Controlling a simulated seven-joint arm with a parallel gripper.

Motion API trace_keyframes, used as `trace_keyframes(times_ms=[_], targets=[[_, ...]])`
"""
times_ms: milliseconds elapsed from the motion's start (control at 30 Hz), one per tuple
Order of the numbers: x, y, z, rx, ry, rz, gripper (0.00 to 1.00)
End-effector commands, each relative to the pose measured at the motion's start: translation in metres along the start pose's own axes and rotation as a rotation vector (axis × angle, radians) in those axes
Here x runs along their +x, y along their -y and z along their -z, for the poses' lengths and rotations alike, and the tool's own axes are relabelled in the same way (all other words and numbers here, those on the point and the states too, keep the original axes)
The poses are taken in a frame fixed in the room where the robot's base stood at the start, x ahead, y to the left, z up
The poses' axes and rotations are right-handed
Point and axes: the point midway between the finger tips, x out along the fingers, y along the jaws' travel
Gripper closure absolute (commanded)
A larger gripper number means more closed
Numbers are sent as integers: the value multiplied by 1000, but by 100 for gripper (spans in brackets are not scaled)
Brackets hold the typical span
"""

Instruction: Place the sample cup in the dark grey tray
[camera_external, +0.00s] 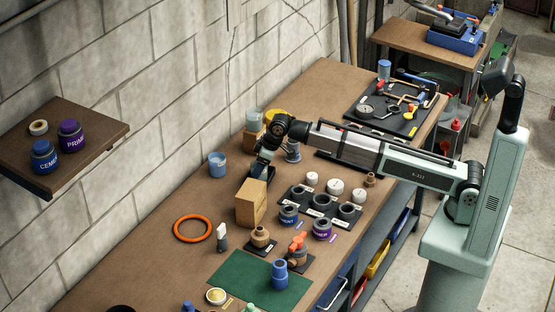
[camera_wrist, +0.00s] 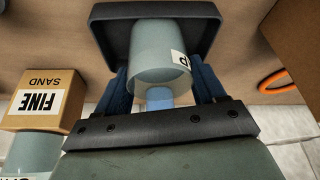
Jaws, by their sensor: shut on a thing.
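My gripper (camera_wrist: 162,86) is shut on the sample cup (camera_wrist: 158,48), a pale translucent cup with a white label, between its blue fingers in the wrist view. The dark grey tray (camera_wrist: 110,36) shows behind the cup, which lines up with its inside. I cannot tell whether the cup touches the tray floor. In the external view my gripper (camera_external: 262,166) points down behind a tan box. The held cup and most of the tray are hidden there.
The tan box (camera_external: 250,204) stands close in front of my gripper. A FINE SAND box (camera_wrist: 42,98) and another translucent cup (camera_wrist: 32,154) are near the wall. A blue cup (camera_external: 217,165) and orange ring (camera_external: 193,228) lie left; dark racks of fittings (camera_external: 320,203) stand right.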

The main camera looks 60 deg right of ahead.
Motion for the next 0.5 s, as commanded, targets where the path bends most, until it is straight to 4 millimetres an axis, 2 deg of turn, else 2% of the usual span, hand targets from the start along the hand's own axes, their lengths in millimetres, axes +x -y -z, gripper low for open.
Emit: trace_keyframes(times_ms=[33,267,500], targets=[[0,0,0,0,0,0,28],[0,0,0,0,0,0,6],[0,0,0,0,0,0,5]])
